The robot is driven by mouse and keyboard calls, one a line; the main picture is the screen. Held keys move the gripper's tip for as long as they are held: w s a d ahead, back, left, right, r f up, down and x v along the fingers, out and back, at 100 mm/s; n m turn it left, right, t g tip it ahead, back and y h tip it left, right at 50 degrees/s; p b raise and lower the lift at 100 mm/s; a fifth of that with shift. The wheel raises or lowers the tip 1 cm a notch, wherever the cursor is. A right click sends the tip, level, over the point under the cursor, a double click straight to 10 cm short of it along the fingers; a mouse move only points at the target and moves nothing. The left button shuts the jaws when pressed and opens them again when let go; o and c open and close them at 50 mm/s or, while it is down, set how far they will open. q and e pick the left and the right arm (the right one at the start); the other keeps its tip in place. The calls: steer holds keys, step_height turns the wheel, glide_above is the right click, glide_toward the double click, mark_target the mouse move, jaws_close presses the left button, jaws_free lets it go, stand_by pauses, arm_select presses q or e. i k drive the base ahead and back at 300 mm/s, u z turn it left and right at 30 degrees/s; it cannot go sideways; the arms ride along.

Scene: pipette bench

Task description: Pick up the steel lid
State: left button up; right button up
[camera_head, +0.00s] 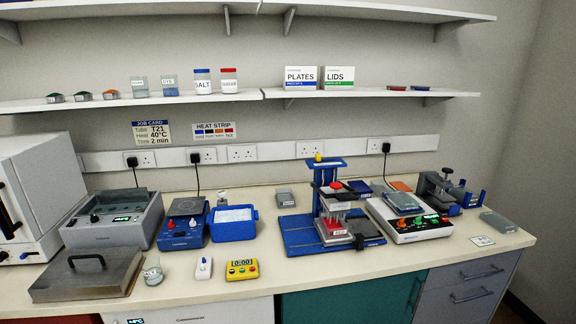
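The steel lid (98,281) is a flat, dark grey rectangular plate with a raised bar handle (87,261) on top. It lies flat, handle up, at the front left of the bench. It is in front of the grey water bath (113,226) and close to it; I cannot tell whether they touch. Neither of my grippers shows in the head view.
A white handheld device (204,268) and yellow timer (242,269) lie further right.

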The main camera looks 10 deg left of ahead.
mark_target(79, 275)
steer(key=u, duration=2.95)
steer(key=i, duration=1.3)
steer(key=z, duration=2.95)
